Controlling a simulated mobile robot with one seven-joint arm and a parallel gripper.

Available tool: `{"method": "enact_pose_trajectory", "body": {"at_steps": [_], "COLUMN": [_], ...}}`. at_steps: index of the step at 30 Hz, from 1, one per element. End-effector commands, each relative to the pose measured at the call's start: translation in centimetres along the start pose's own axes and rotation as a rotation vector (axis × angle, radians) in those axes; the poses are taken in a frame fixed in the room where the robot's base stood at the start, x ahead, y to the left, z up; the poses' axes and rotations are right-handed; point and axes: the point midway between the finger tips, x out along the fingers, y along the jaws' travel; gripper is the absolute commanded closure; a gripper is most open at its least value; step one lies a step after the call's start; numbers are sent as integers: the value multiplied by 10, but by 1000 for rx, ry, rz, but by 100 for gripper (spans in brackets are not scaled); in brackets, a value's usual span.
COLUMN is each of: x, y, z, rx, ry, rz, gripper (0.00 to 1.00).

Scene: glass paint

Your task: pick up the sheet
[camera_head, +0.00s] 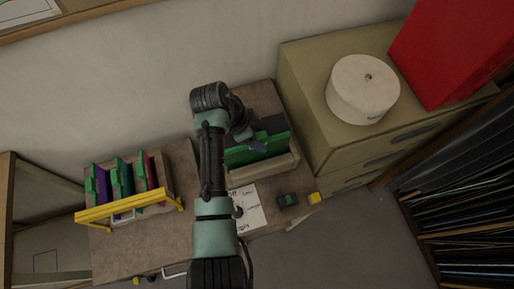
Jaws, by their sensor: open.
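A green upright sheet (262,149) stands in a wooden holder (277,170) on the brown table, right of my arm. My gripper (259,146) is over the top edge of this green sheet; its fingers are small and dark here, and I cannot tell whether they touch it. Purple (103,181), teal (125,174) and red (151,169) sheets with green clips stand in a rack with a yellow front bar (128,208) at the left. A printed white paper (250,208) lies flat on the table, partly hidden by my arm.
A dark green block (288,200) and a yellow block (314,198) lie near the table's right front. A drawer cabinet (310,85) with a white round drum (362,90) and a red box (455,50) stands at right. Bare table (180,225) lies between the rack and my arm.

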Motion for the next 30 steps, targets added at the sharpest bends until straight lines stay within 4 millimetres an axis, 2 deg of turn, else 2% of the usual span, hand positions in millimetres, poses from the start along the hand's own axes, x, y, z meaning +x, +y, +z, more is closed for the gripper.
{"method": "enact_pose_trajectory", "body": {"at_steps": [5,6,16,30], "x": [1,1,0,-2], "y": [0,0,0,-1], "z": [0,0,0,-1], "rx": [0,0,0,1], "ry": [0,0,0,2], "rz": [0,0,0,-4], "gripper": [38,41,100,100]}}
